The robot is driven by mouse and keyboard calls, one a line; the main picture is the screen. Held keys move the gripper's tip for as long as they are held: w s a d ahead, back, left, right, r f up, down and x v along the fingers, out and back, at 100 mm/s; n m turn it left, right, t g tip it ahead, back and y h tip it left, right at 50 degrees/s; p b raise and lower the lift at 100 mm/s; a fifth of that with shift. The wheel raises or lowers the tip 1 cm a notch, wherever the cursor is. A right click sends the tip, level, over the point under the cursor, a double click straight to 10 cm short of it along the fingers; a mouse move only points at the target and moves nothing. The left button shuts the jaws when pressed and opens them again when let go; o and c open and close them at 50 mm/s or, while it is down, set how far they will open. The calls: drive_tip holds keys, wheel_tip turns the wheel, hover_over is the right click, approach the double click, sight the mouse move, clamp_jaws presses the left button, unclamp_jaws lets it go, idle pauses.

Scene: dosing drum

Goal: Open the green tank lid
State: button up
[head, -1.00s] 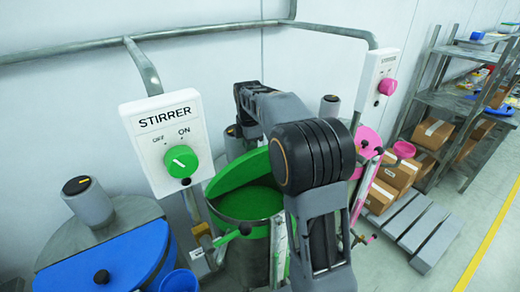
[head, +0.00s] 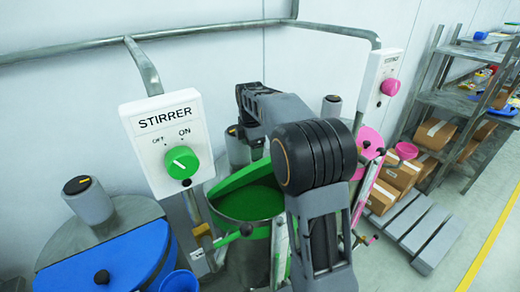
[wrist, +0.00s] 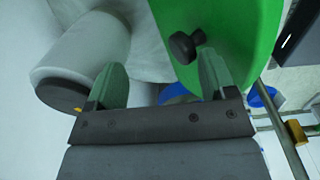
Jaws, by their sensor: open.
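The green tank (head: 250,228) stands in the middle of the head view, partly behind my arm. Its green lid (head: 235,178) is tilted up, and the green inside of the tank (head: 250,203) shows below it. In the wrist view the green lid (wrist: 240,35) fills the upper right, with a dark knob (wrist: 186,46) on it. My gripper (wrist: 163,75) is open. The knob lies just beyond its right fingertip, and nothing is held between the fingers.
A grey motor (wrist: 88,60) with a dark cap is close to the left finger in the wrist view. The stirrer panel (head: 168,142) stands left of the tank. A blue-lidded tank (head: 110,262) is further left, and a pink tank (head: 368,140) is behind my arm.

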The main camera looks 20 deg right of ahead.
drive_tip(key=shift+s+a+f, duration=0.1)
drive_tip(key=shift+a+f, duration=0.1)
drive_tip(key=shift+f, duration=0.6)
wheel_tip(320, 180, up, 10)
drive_tip(key=p, duration=0.4)
drive_tip(key=shift+s+d+f+p, duration=0.15)
drive_tip(key=shift+s+p, duration=0.05)
drive_tip(key=shift+p, duration=0.15)
